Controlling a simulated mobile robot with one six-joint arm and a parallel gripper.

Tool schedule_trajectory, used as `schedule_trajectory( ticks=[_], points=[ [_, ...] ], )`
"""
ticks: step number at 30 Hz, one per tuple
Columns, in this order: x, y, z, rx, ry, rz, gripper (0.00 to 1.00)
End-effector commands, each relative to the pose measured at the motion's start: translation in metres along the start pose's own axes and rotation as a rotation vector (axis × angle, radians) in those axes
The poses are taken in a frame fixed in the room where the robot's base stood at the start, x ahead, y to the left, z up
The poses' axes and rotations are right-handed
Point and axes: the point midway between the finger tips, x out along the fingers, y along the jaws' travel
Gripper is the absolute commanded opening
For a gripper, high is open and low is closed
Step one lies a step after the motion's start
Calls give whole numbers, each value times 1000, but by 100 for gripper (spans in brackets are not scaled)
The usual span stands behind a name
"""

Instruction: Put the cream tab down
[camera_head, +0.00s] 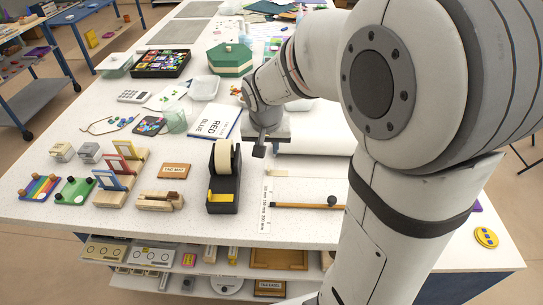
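My gripper (259,152) points down over the white table, just right of the black tape dispenser (224,190). One dark finger shows at its lower end; the opening between the fingers is hidden by the gripper body and the viewing angle. A small pale cream piece (277,172) shows below and to the right of the gripper, by the upper end of a printed measuring strip (265,208). It may be the cream tab. I cannot tell whether the gripper touches it. The dispenser carries a cream roll (226,160).
A thin rod with a dark knob (332,201) lies right of the strip. My arm hides the table's right side.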

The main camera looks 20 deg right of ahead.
Motion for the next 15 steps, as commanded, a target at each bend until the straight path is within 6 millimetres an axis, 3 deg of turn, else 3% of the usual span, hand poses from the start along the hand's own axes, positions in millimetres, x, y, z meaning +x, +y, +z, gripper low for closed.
schedule_trajectory(
  ticks=[5,9,15],
  points=[
    [-29,17,24,-47,-4,-10,25],
    [-60,38,66,-129,-16,-30,25],
    [-85,60,121,-241,-31,-65,25]
  ],
)
